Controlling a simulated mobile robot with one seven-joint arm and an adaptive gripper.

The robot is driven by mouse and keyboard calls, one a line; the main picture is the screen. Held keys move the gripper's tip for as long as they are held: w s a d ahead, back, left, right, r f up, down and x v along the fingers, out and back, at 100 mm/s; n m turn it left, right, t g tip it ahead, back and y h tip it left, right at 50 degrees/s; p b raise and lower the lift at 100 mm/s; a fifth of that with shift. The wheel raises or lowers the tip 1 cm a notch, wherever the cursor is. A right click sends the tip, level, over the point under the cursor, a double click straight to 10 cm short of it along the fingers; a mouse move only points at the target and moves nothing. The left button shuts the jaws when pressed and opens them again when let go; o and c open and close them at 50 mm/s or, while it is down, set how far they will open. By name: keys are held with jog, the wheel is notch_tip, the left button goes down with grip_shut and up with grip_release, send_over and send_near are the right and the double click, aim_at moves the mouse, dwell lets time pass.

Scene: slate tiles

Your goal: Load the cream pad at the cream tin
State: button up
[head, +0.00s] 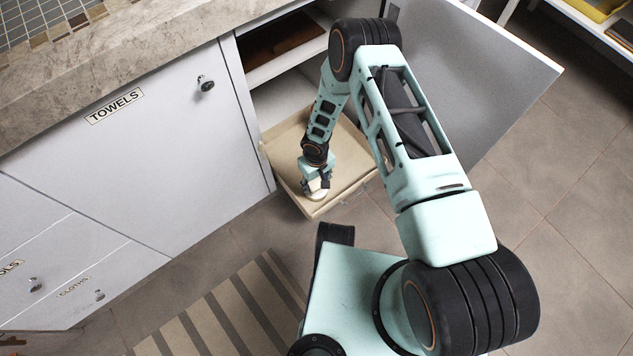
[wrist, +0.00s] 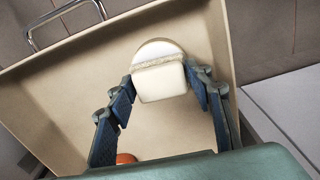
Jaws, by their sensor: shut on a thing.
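My gripper (head: 318,184) reaches down into a beige pull-out drawer (head: 279,170) of the open cabinet. In the wrist view its fingers (wrist: 160,95) stand either side of the cream pad (wrist: 161,83), a pale block with a rough, speckled strip along its far edge, and are shut on it. A round cream shape (wrist: 158,48), which looks like the cream tin, lies directly beyond the pad. The pad overlaps it, and I cannot tell whether they touch. In the head view a pale round shape (head: 316,196) shows just under my gripper.
An orange rounded thing (wrist: 126,158) lies in the drawer, partly hidden by my gripper. The cabinet door (head: 490,90) stands open at the right. A shelf above holds a brown item (head: 285,38). A striped mat (head: 235,312) lies on the floor. The drawer has a metal handle (wrist: 62,12).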

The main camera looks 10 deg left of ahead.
aim_at(317, 183)
jog(key=shift+f+b, duration=0.6)
jog(key=shift+b, duration=0.1)
dwell(1.6)
jog(key=shift+r, duration=0.1)
jog(key=shift+r+p, duration=2.15)
jog(key=shift+r, duration=1.3)
jog(key=shift+w, duration=0.1)
